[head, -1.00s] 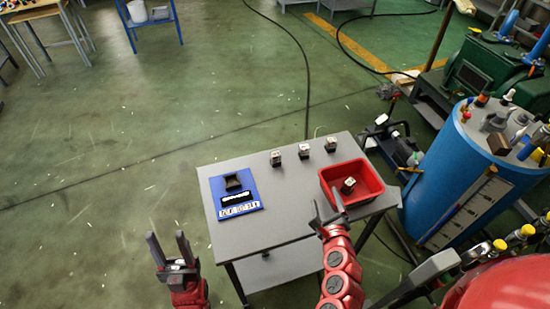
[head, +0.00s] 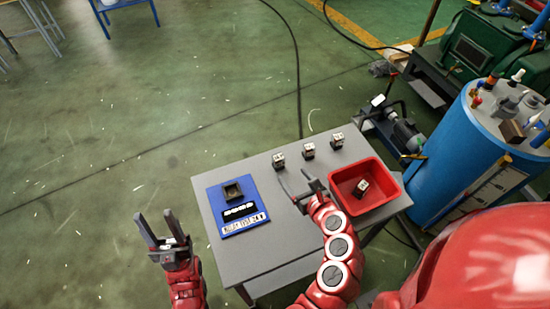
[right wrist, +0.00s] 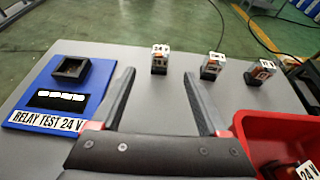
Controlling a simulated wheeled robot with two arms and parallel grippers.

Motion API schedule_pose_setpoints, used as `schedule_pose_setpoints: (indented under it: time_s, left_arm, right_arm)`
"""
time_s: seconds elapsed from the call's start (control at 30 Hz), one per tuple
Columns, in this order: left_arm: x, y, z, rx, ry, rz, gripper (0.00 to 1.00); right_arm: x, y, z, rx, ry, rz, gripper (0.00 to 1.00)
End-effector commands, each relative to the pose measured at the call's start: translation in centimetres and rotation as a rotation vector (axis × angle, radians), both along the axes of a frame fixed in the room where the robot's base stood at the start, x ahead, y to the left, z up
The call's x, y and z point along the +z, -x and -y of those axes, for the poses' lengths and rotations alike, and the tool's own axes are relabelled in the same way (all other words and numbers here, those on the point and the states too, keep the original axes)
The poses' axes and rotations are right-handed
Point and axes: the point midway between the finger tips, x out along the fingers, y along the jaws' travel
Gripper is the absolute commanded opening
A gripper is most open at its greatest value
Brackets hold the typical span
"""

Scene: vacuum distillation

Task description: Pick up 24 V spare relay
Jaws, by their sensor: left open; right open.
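Three small relays with dark bases and pale tops stand in a row along the table's back edge: a left relay (head: 278,160), a middle relay (head: 308,150) and a right relay (head: 337,140). In the right wrist view the left relay (right wrist: 160,60) appears labelled 24 V; the other two labels are too small to read surely. Another relay (head: 361,188) lies in the red bin (head: 390,195), its label partly showing 24 V. My right gripper (head: 291,180) is open and empty, in front of the left relay, which shows between its fingers. My left gripper (head: 157,222) is open and empty, left of the table.
A blue test board (head: 245,218) marked RELAY TEST 24 V, with an empty-looking dark socket (head: 232,192), lies on the left of the grey table (head: 275,235). A blue tank (head: 455,150) stands right of the table. The table's middle is clear.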

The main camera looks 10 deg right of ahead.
Motion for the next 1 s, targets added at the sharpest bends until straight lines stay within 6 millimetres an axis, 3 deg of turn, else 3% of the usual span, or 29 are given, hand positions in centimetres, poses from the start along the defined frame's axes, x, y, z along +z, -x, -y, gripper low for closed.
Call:
schedule_pose_setpoints:
  time_s: [0.03,0.1,0.5,0.7,1.0]
  left_arm:
    - [-2.0,0.0,0.0,0.000,0.000,-0.001,0.50]
    - [-3.5,0.0,0.0,0.000,0.000,-0.001,0.50]
    - [-10.5,0.0,0.0,0.000,0.000,0.000,0.50]
    - [-11.9,0.0,0.0,0.000,0.000,0.000,0.50]
    - [-11.8,0.0,0.0,0.000,0.000,0.000,0.50]
  right_arm:
    - [-1.3,-0.9,-0.4,0.005,0.001,0.005,0.78]
    - [-1.8,-2.1,-0.6,0.004,0.001,0.007,0.78]
    - [-4.0,-7.3,-1.9,0.004,0.000,0.004,0.78]
    - [-4.4,-9.2,-2.3,0.002,0.001,0.000,0.78]
    - [-5.1,-11.7,-2.6,0.000,0.005,0.000,0.78]
